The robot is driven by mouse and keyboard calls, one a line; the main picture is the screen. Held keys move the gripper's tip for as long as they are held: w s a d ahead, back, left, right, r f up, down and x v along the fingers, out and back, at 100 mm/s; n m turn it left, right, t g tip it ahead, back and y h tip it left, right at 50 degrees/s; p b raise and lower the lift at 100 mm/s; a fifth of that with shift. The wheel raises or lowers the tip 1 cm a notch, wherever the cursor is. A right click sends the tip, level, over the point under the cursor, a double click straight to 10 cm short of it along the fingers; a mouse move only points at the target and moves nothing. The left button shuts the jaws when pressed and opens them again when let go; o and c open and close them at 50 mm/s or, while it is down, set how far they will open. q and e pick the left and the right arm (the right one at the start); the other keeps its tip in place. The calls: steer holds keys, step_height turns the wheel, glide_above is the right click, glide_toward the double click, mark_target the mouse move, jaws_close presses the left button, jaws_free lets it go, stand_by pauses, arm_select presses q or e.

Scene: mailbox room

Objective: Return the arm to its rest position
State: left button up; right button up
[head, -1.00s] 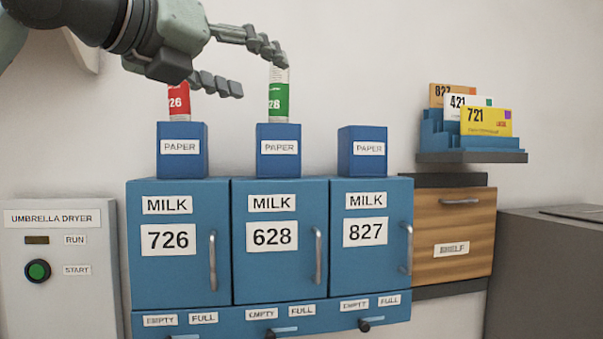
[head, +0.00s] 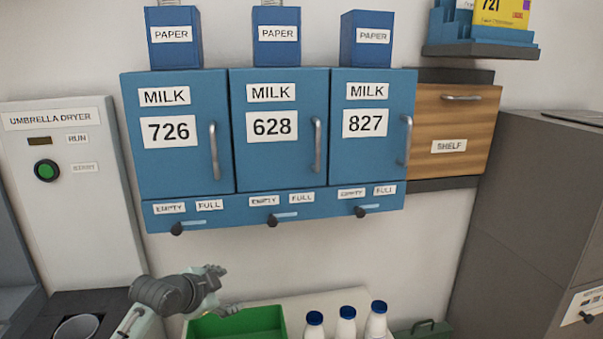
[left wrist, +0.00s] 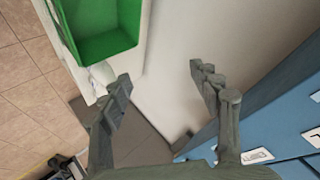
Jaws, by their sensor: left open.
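My left gripper (head: 226,290) is low in the head view, in front of the wall below the blue milk boxes and beside the green bin. It is open and empty. In the left wrist view its two fingers (left wrist: 163,95) stand wide apart with nothing between them. My left arm comes in from the bottom left. My right gripper is in neither view.
A green bin (head: 240,322), several white bottles with blue caps (head: 346,325) and a dark green case (head: 422,328) are at the bottom. Blue milk boxes (head: 272,135) with paper holders hang above. The umbrella dryer (head: 75,185) stands left, a grey cabinet (head: 530,200) right.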

arm_select(q)
steer(key=s+a+f+n+g+y, duration=0.1)
steer(key=s+f+n, duration=0.1)
steer(key=s+f, duration=0.3)
steer(key=s+a+f+n+g, duration=0.1)
steer(key=s+a+f, duration=0.1)
steer(key=f, duration=0.6)
steer(key=s+a+f+n+g+y, duration=0.1)
steer(key=s+a+f+n+g, duration=0.1)
steer(key=s+f, duration=0.8)
steer(key=s+a+f+n+g+y, duration=0.2)
steer(key=s+a+f+n, duration=0.3)
steer(key=s+f, duration=0.6)
steer(key=s+n+g, duration=0.1)
steer(key=s, duration=0.7)
steer(key=shift+f, duration=0.2)
steer(key=shift+c, duration=0.6)
